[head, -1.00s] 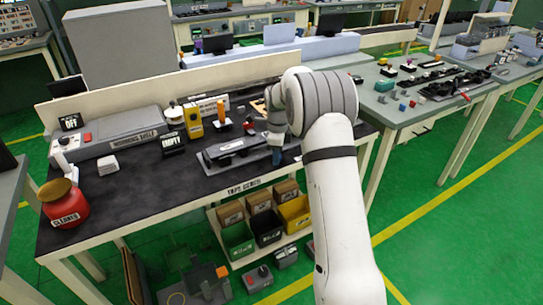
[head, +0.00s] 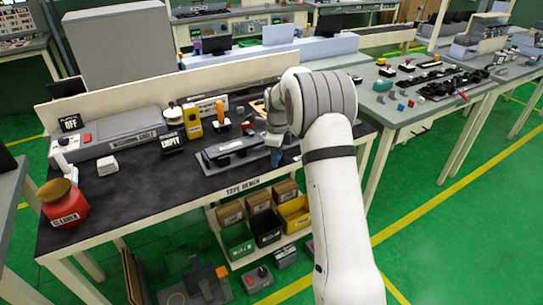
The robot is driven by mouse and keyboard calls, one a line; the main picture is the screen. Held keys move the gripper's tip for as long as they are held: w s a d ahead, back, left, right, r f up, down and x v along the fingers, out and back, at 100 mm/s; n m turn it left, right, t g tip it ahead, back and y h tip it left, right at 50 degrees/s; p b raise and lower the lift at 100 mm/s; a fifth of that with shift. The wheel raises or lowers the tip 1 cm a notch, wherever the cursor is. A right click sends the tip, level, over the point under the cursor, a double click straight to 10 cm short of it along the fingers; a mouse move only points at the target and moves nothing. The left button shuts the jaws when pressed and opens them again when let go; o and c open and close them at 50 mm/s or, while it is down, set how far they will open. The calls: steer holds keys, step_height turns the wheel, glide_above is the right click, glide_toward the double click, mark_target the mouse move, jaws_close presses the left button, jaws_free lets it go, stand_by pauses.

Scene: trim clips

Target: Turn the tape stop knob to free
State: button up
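My gripper (head: 276,158) is at the right part of the tape bench (head: 120,205), low beside the right end of a grey fixture with black parts (head: 235,150). My own arm and wrist hide much of that area. The fingers are too small and covered to show whether they are open or hold anything. I cannot make out the tape stop knob for certain. An orange-topped upright part (head: 220,112) stands behind the fixture.
A red container (head: 63,205), a white block (head: 107,166), a sign reading EMPTY (head: 172,143) and a yellow device (head: 192,120) stand on the bench. Bins (head: 238,240) sit below. A second bench (head: 400,110) is at right.

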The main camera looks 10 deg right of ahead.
steer(key=shift+w+r, duration=0.1)
steer(key=shift+r, duration=0.2)
step_height(320, 180, up, 7)
steer(key=shift+r, duration=0.15)
stand_by(0.3)
steer(key=s+r+n+t, duration=0.1)
steer(key=s+r+n, duration=0.25)
steer(key=s, duration=0.25)
steer(key=s+a+r+n, duration=0.1)
steer(key=s+r+n, duration=0.1)
steer(key=s+n, duration=0.3)
steer(key=s+r+n+t, duration=0.1)
steer(key=s+r+n, duration=0.2)
steer(key=s, duration=0.4)
steer(key=s+f+n, duration=0.3)
steer(key=s+n, duration=0.9)
steer(key=s, duration=0.8)
steer(key=shift+a+t, duration=0.3)
steer(key=shift+t, duration=0.1)
